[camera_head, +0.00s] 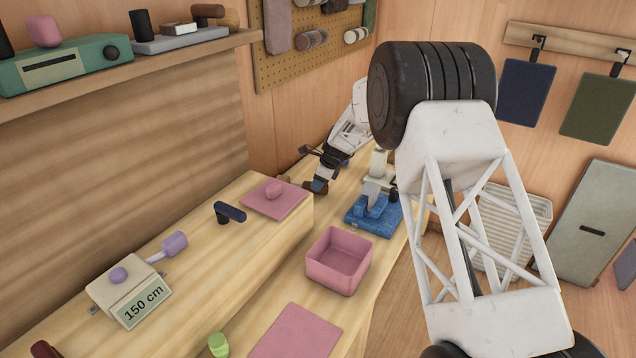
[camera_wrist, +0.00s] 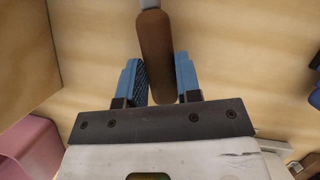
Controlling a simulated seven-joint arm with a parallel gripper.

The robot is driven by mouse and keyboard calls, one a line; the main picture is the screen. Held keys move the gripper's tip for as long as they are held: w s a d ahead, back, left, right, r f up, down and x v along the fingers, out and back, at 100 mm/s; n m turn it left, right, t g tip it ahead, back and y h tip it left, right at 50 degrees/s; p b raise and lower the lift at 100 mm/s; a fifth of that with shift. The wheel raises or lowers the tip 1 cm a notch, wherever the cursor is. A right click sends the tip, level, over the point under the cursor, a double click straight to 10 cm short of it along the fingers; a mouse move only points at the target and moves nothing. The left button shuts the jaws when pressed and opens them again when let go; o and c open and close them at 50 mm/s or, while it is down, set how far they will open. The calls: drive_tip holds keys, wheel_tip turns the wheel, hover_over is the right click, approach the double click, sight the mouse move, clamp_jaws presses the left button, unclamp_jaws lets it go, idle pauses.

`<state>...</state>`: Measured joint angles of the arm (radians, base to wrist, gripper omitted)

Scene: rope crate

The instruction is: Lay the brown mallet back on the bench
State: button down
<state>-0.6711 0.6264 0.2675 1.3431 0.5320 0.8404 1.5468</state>
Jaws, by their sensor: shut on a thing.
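The brown mallet shows in the wrist view as a rounded brown handle (camera_wrist: 154,45) with a grey piece at the top edge of the picture. My gripper (camera_wrist: 161,78) has its blue fingers on either side of the handle and is shut on it. In the head view my gripper (camera_head: 319,185) is low over the far part of the bench (camera_head: 288,245), left of the blue vise. A small brown bit of the mallet (camera_head: 308,187) shows there, and the rest is hidden. I cannot tell whether the mallet touches the wood.
A blue vise (camera_head: 374,214) stands right of my gripper. A pink open box (camera_head: 338,261) and a pink mat (camera_head: 296,334) lie nearer. On the raised step are a pink pad (camera_head: 263,203), a dark blue-headed tool (camera_head: 229,212) and a "150 cm" box (camera_head: 128,290).

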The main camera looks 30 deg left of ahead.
drive_tip(key=shift+f, duration=0.45)
idle(0.6)
drive_tip(key=c, duration=0.7)
unclamp_jaws()
drive_tip(key=shift+c, duration=0.2)
drive_tip(key=shift+v, duration=3.85)
